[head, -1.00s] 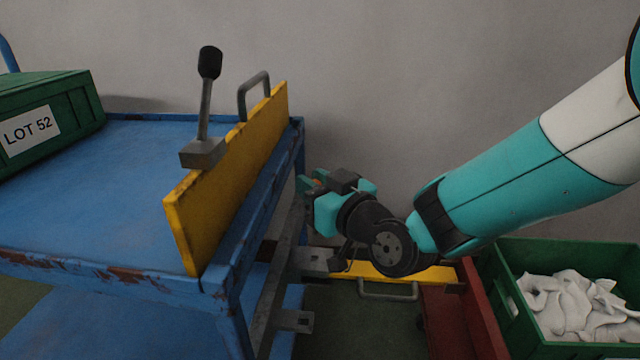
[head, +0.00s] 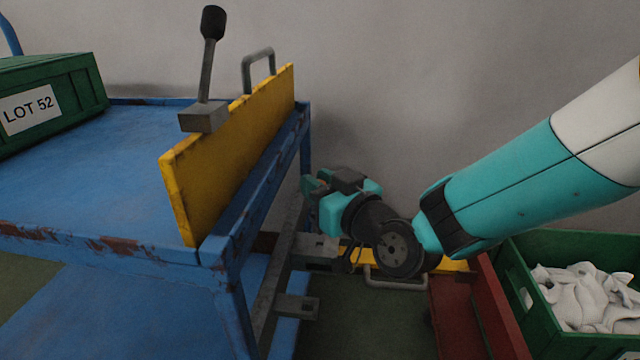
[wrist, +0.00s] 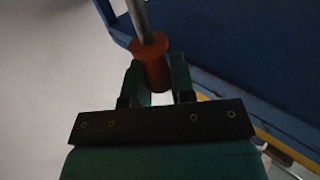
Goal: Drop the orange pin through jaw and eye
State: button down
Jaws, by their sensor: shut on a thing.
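My gripper (head: 308,187) is shut on the orange pin and hangs beside the right end of the blue cart (head: 80,180), above grey metal brackets. In the head view the pin is hidden by the gripper. A grey bracket (head: 315,248), perhaps the jaw, sticks out from the cart's end below the gripper; a lower one (head: 296,306) is beneath it. I cannot make out the eye.
A yellow panel (head: 230,150) with a black-knobbed lever (head: 208,65) and a handle stands along the cart's edge. A green LOT 52 crate (head: 75,95) sits on the cart. At right are a red trolley (head: 460,310) and a green crate (head: 535,310) of white socks. A wall is behind.

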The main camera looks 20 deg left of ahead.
jog(key=shift+f+b, duration=4)
jog(key=shift+f, duration=0.2)
jog(key=c, duration=0.9)
grip_release()
jog(key=shift+d, duration=0.1)
jog(key=b+v, duration=0.8)
jog(key=v, duration=0.9)
jog(key=shift+s, duration=0.2)
